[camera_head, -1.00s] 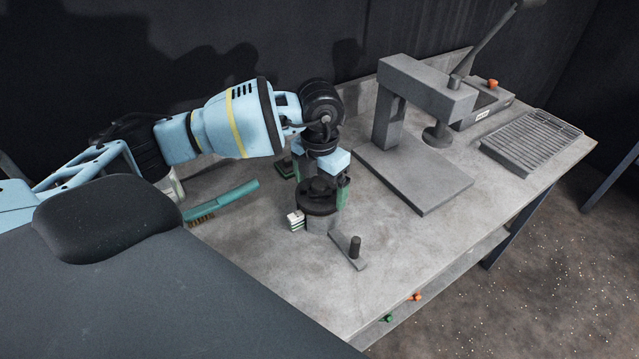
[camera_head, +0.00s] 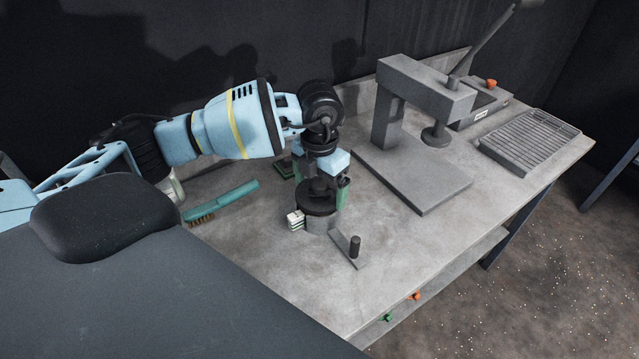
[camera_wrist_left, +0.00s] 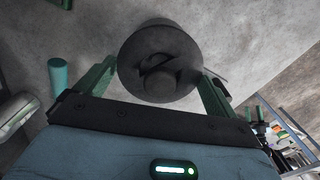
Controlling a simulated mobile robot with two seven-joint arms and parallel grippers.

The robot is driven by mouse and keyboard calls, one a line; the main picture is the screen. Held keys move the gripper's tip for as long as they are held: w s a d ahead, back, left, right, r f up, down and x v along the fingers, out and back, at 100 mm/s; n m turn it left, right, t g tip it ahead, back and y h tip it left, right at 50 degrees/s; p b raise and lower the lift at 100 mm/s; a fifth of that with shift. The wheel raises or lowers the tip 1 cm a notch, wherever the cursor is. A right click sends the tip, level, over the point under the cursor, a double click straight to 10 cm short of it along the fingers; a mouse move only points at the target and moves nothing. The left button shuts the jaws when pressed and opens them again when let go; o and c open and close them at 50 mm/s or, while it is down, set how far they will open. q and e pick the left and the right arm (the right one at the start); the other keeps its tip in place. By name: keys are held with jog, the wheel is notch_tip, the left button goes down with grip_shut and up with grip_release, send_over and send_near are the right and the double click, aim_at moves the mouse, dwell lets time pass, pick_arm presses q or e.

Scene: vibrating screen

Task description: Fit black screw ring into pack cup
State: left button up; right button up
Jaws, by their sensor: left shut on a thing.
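The black screw ring (camera_head: 317,202) is a dark round disc with a raised hub. It sits at the top of the grey pack cup (camera_head: 319,225), which stands on the bench; whether it is seated or just above the rim I cannot tell. My left gripper (camera_head: 321,190) reaches down from behind and is shut on the ring. My right gripper is not in view.
A small white and green block (camera_head: 295,220) is beside the cup. A grey piece with an upright peg (camera_head: 354,248) is in front. A teal brush (camera_head: 225,200) lies left. A grey press (camera_head: 415,185) and slatted tray (camera_head: 530,140) stand right. The bench front is clear.

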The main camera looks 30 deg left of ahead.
aim_at(320, 184)
pick_arm(q)
jog(key=shift+f, duration=0.85)
jog(key=o, duration=0.7)
jog(key=shift+c, duration=0.2)
jog(key=shift+r, duration=0.1)
notch_tip(320, 184, up, 8)
jog(key=shift+f, duration=0.2)
